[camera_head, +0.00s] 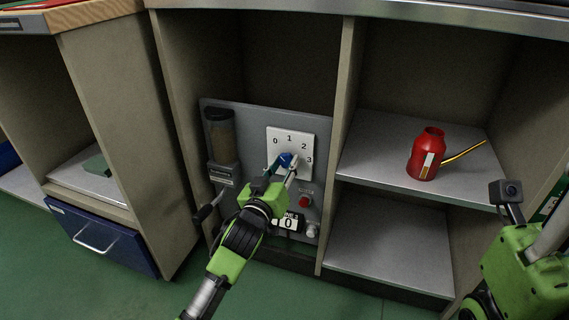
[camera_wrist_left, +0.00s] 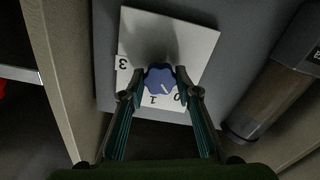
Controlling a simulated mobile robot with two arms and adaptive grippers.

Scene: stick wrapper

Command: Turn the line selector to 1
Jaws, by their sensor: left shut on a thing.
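The line selector is a blue knob (camera_head: 286,158) on a white square plate (camera_head: 303,136) marked 0, 1, 2 and 3. The plate is fixed to a grey panel inside the cabinet. My left gripper (camera_head: 284,165) is shut on the blue knob, with one finger on each side. In the left wrist view the knob (camera_wrist_left: 160,77) sits between both fingertips, and its white line seems to point between 0 and 1. The 2 is hidden there. My right arm shows at the right edge of the head view, but its fingers are not visible.
The grey panel (camera_head: 260,112) also carries a clear cylinder (camera_head: 221,135), a black-handled lever (camera_head: 208,210), a red button (camera_head: 305,201) and a counter reading 0 (camera_head: 289,223). A red oil can (camera_head: 425,155) stands on the shelf to the right. A blue drawer (camera_head: 100,238) is at left.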

